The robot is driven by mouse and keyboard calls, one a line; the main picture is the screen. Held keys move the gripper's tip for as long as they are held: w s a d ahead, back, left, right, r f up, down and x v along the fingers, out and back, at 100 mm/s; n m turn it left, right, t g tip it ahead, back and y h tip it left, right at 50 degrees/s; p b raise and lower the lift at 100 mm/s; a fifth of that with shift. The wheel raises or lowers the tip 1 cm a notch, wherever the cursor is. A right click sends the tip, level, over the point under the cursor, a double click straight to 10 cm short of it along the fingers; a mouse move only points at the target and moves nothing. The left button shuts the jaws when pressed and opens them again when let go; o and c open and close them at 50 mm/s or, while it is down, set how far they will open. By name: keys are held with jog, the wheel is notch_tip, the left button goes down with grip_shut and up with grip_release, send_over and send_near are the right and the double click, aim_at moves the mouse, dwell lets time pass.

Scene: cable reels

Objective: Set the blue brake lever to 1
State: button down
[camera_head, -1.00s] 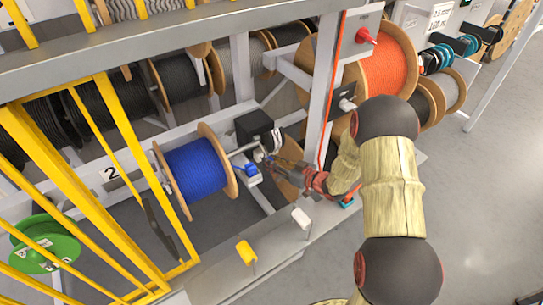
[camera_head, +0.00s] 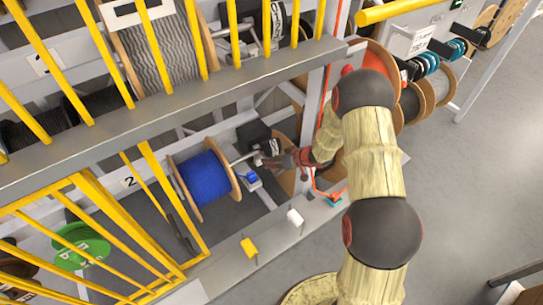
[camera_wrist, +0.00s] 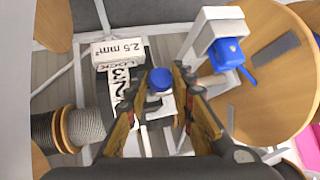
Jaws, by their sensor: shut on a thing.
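The blue brake lever's round knob (camera_wrist: 159,79) shows between my gripper's fingertips (camera_wrist: 165,77) in the wrist view, with my gripper shut on it. Left of it is a white scale plate (camera_wrist: 122,84) with LOCK, 3 and 2 readable; lower marks are unclear. The knob appears beside the upper part of the scale, but the exact setting cannot be told. In the head view my gripper (camera_head: 268,160) is by the black brake box (camera_head: 256,136), right of the blue cable reel (camera_head: 205,178); the lever is hidden there.
A separate blue part (camera_wrist: 228,53) sits on a grey bracket right of my gripper, near a wooden reel flange (camera_wrist: 272,75). In the head view, yellow railings (camera_head: 150,215) and a grey beam (camera_head: 180,115) stand at left.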

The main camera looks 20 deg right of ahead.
jog(key=shift+r+p, duration=0.5)
jog(key=shift+r, duration=0.05)
jog(key=r+p, duration=0.1)
jog(key=p, duration=0.1)
jog(key=w+r+p, duration=0.1)
jog(key=p, duration=0.1)
jog(key=shift+w+a+r, duration=0.1)
jog(key=shift+w+r, duration=0.05)
jog(key=shift+r, duration=0.1)
jog(key=c, duration=2)
grip_release()
jog(key=shift+w, duration=0.1)
jog(key=o, duration=0.5)
jog(key=shift+f, duration=0.15)
jog(key=shift+s, duration=0.2)
jog(key=shift+f, duration=0.1)
jog(key=v, duration=1.2)
jog(key=shift+w, duration=0.1)
